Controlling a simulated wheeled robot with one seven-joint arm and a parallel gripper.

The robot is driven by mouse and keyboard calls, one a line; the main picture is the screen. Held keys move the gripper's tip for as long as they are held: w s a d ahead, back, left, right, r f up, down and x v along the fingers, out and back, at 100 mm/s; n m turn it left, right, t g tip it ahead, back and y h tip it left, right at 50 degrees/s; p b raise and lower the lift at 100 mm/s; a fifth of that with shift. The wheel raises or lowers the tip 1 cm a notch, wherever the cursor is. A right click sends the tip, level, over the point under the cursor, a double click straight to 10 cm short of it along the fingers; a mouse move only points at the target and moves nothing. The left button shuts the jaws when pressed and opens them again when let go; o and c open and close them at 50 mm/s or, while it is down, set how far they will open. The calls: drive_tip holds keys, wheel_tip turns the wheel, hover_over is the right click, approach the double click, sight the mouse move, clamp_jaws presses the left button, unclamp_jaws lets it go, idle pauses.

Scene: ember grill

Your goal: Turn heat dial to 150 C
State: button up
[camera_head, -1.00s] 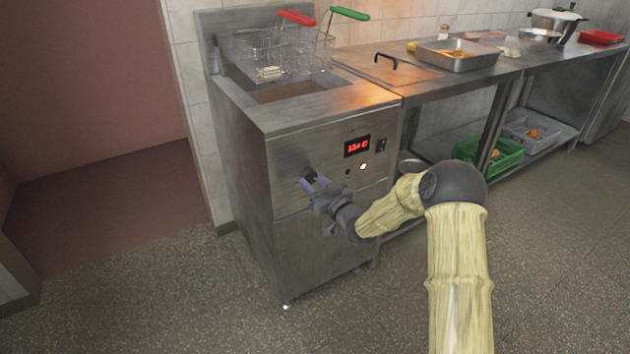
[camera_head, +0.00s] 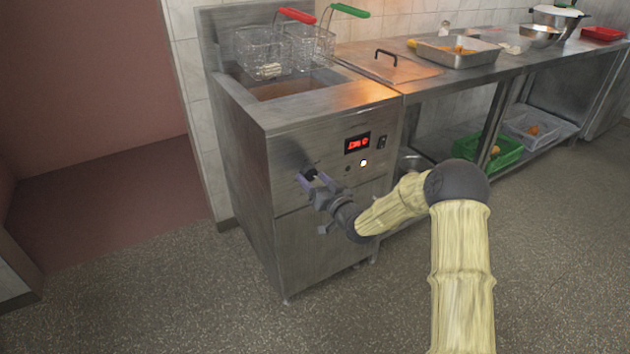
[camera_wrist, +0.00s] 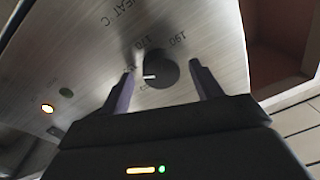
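The heat dial (camera_wrist: 161,70) is a round black knob on the steel fryer's front panel. In the wrist view its white mark points left, towards a number partly hidden by a finger; 170 and 190 are printed further round, near HEAT C. My gripper (camera_head: 312,179) is open at the panel, its two purple fingers on either side of the dial with a gap visible at each side. In the head view the dial (camera_head: 310,172) is partly hidden by the fingers. The red display (camera_head: 357,143) is lit, its digits too blurred to read surely.
A lit lamp (camera_head: 364,163) and a black switch (camera_head: 381,142) are right of the dial. Two wire baskets (camera_head: 262,52) with red and green handles stand over the fryer well. A steel counter (camera_head: 440,82) with a tray extends right. The floor in front is clear.

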idle(0.3)
drive_tip(key=p+v, duration=0.2)
drive_tip(key=v, duration=1.5)
drive_tip(key=shift+s, duration=0.2)
drive_tip(key=s+d+m+g+h, duration=0.1)
drive_tip(key=s+d+g+h, duration=0.7)
drive_tip(key=s+h, duration=0.2)
drive_tip(key=s+d+r+m+g+h+p, duration=0.1)
drive_tip(key=s+r+m+g, duration=0.25)
drive_tip(key=s, duration=0.95)
wheel_tip(320, 180, up, 31)
drive_tip(key=p, duration=3)
drive_tip(key=shift+d+n+g, duration=0.25)
drive_tip(key=shift+n+g, duration=0.2)
